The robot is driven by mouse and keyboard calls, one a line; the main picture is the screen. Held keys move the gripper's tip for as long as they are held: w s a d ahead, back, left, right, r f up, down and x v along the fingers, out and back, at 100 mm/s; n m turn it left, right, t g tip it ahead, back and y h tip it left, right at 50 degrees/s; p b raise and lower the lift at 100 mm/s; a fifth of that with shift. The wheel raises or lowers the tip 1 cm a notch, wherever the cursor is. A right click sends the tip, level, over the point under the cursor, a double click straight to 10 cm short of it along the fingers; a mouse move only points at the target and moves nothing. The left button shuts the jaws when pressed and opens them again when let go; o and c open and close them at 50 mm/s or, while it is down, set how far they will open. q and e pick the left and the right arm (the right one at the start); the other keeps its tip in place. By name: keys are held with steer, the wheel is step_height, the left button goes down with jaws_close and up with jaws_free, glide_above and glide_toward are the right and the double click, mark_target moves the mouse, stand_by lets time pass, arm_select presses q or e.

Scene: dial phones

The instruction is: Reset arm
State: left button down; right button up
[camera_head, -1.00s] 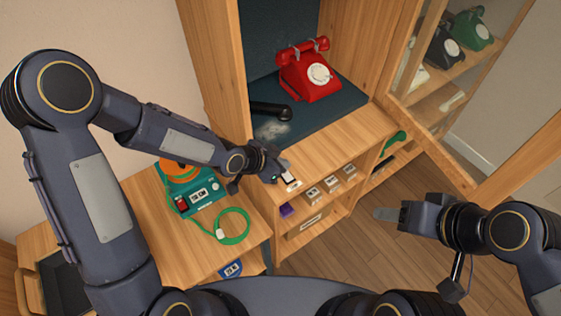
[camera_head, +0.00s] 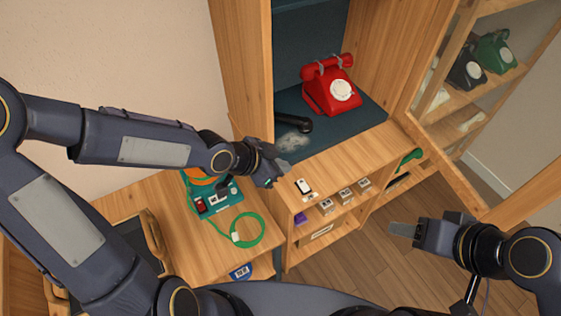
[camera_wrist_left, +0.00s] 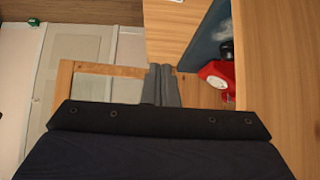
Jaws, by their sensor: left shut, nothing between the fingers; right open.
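My left gripper (camera_head: 272,172) is shut and empty. It hangs in the air by the left front edge of the wooden cabinet, left of a small white switch panel (camera_head: 304,188). In the left wrist view its closed fingers (camera_wrist_left: 161,86) show in front of a wooden frame. My right gripper (camera_head: 406,230) is open and empty above the floor at the lower right. A red dial phone (camera_head: 330,88) stands on the dark mat in the cabinet, its handset on top. It also shows partly in the left wrist view (camera_wrist_left: 215,73).
A black tube end (camera_head: 296,123) and a pale dusty patch lie on the dark mat (camera_head: 355,118). A teal device with a green cable (camera_head: 250,243) sits on the left wooden table. A black tray (camera_head: 128,238) stands lower left. Black and green phones (camera_head: 494,52) stand behind glass, right.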

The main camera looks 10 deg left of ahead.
arm_select(q)
steer(key=shift+s+a, duration=0.1)
stand_by(0.5)
steer(key=s+a+r+n+y, duration=0.2)
steer(key=s+a+r+n, duration=0.15)
steer(key=a, duration=0.35)
steer(key=s+a+r+n+y, duration=0.2)
steer(key=s+a+n+y, duration=0.15)
steer(key=a, duration=0.25)
steer(key=s+a+r+n+h, duration=0.2)
steer(key=s+n, duration=0.3)
steer(key=s, duration=0.5)
steer(key=shift+s+a+r+n, duration=0.3)
steer(key=shift+s+a+r, duration=0.05)
steer(key=shift+r, duration=0.25)
